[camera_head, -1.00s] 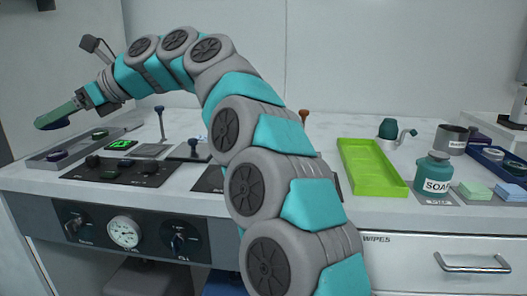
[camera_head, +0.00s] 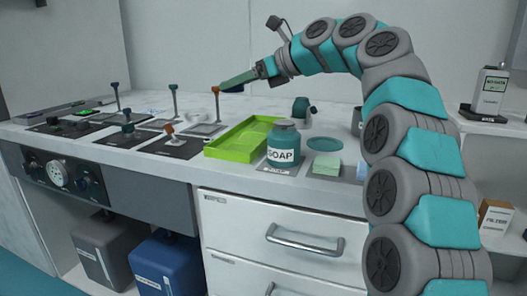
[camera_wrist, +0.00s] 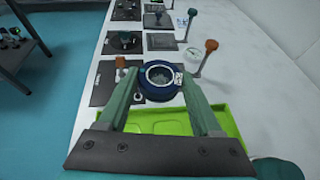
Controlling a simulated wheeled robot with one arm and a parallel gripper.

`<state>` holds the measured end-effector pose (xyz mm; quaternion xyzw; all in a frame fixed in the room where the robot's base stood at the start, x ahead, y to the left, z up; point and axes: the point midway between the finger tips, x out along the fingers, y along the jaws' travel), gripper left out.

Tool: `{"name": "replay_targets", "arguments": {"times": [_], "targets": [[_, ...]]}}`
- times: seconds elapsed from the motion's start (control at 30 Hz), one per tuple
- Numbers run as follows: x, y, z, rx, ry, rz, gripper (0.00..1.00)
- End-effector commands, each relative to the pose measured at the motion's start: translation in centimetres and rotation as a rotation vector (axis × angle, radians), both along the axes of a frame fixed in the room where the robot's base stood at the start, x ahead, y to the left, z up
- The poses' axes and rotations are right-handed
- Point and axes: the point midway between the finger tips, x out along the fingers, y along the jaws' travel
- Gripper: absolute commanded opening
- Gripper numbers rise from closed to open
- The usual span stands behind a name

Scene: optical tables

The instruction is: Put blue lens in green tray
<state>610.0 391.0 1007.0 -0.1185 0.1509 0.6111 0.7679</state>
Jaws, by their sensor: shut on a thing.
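The blue lens (camera_wrist: 161,87) is a dark blue ring with a clear centre. My gripper (camera_wrist: 161,76) is shut on it, one finger at each side. In the head view, my gripper (camera_head: 238,82) is above the counter, with a dark bit of the lens (camera_head: 234,88) showing under its tip. The green tray (camera_head: 228,154) is a bright, shallow rectangle on the counter. In the wrist view the tray (camera_wrist: 172,125) shows below and behind the lens, partly hidden by my fingers. The lens is held apart from the tray.
An orange-topped post (camera_head: 217,91) and a blue-topped post (camera_head: 174,88) stand near the tray's far left side. Several dark plates lie left of the tray.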

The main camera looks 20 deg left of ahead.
Motion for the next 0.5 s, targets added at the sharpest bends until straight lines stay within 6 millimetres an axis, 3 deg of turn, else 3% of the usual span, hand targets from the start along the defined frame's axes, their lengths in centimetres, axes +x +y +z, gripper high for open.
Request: {"name": "replay_targets", "arguments": {"times": [0.03,0.2,0.5], "targets": [[0.9,-0.8,-1.5,-0.005,0.0,-0.017,0.01],[2.0,-2.6,-1.9,-0.005,-0.001,-0.045,0.01],[2.1,-2.8,-5.9,-0.005,0.002,-0.048,0.01]]}}
